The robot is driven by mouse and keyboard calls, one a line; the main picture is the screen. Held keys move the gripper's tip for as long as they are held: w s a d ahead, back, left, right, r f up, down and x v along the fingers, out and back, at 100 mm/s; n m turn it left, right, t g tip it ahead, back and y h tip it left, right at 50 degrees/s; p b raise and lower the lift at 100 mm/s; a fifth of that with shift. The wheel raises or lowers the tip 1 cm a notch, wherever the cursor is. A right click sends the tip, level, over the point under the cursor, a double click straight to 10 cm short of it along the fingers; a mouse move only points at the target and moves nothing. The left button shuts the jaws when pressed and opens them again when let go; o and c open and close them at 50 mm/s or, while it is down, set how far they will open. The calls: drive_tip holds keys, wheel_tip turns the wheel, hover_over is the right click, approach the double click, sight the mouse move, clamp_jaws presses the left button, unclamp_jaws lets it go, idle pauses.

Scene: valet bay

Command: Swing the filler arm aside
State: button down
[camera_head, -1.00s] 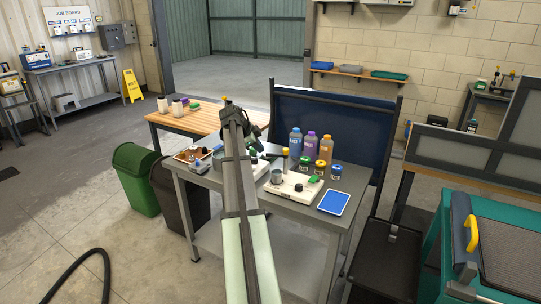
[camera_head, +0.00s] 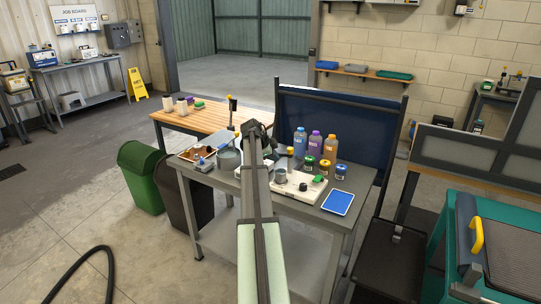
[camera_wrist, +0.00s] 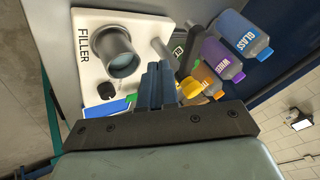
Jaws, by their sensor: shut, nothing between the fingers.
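The filler station is a white base marked FILLER (camera_wrist: 83,46), with a grey cup (camera_wrist: 118,52) and a black knob (camera_wrist: 105,90). In the head view its base (camera_head: 313,194) lies on the grey bench, right of my arm. A light grey rod (camera_wrist: 160,48) and a dark bar (camera_wrist: 190,42) slant beside the cup; I cannot tell for certain which is the filler arm. My gripper (camera_wrist: 158,70) is shut and empty, its fingertips beside the rod. I cannot tell whether they touch it.
A blue tablet (camera_head: 338,203) lies at the bench's front right. A dark blue panel (camera_head: 345,130) stands behind.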

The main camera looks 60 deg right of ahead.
drive_tip(key=shift+w+d, duration=0.25)
drive_tip(key=shift+d, duration=0.35)
drive_tip(key=shift+w+d, duration=0.25)
drive_tip(key=shift+d, duration=0.3)
drive_tip(key=w+d+m+g, duration=0.1)
drive_tip(key=w+d+m, duration=0.1)
drive_tip(key=m, duration=0.1)
drive_tip(key=shift+d+g+y, duration=0.15)
drive_tip(key=shift+g+y, duration=0.25)
drive_tip(key=shift+s, duration=0.1)
drive_tip(key=w+a+r, duration=0.3)
drive_tip(key=a+r, duration=0.5)
drive_tip(key=shift+w+a, duration=0.35)
drive_tip(key=shift+w, duration=0.05)
